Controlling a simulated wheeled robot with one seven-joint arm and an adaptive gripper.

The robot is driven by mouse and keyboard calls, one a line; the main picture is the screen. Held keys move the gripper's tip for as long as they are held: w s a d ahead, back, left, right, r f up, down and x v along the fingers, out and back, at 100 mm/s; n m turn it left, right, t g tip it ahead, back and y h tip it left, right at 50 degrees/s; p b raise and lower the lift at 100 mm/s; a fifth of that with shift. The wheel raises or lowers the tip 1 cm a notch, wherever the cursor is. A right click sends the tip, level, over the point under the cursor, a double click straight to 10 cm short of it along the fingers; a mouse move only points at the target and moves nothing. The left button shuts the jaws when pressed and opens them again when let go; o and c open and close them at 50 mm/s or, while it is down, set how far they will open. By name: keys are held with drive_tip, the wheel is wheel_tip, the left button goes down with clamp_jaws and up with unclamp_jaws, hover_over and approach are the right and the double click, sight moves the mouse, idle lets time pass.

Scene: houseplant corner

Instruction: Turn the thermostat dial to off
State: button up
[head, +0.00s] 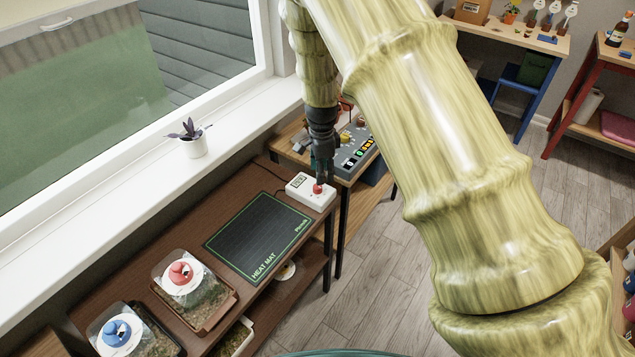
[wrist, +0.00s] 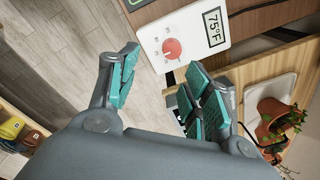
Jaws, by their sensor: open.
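The thermostat (head: 311,191) is a white box on the right end of the brown bench, beside the heat mat. It also shows in the wrist view (wrist: 194,22), with a display reading 75°F. Its red dial (wrist: 172,49) has a white pointer mark and small printed marks around it; I cannot read them. The dial also shows in the head view (head: 318,188). My gripper (head: 322,168) is above the thermostat in the head view. In the wrist view its teal-padded fingers (wrist: 157,88) are spread apart and empty, with the dial beyond the gap, apparently not touched.
The black heat mat (head: 260,236) lies left of the thermostat. Two lidded trays, with a red vent (head: 183,272) and a blue vent (head: 117,332), stand farther left. A potted plant (head: 193,142) is on the sill. A terracotta pot (wrist: 275,115) is beside my gripper in the wrist view.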

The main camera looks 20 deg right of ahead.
sight(317, 187)
drive_tip(key=shift+m, duration=0.4)
drive_tip(key=shift+w+a+f+p, duration=0.15)
drive_tip(key=shift+w+f+p, duration=0.3)
drive_tip(key=shift+f, duration=0.95)
drive_tip(key=shift+w+a+f+p, duration=0.1)
drive_tip(key=shift+w+f+p, duration=0.3)
drive_tip(key=shift+f, duration=1)
drive_tip(key=shift+w+a+f+p, duration=0.2)
drive_tip(key=shift+f+p, duration=0.4)
drive_tip(key=shift+f, duration=0.8)
drive_tip(key=c, duration=1.1)
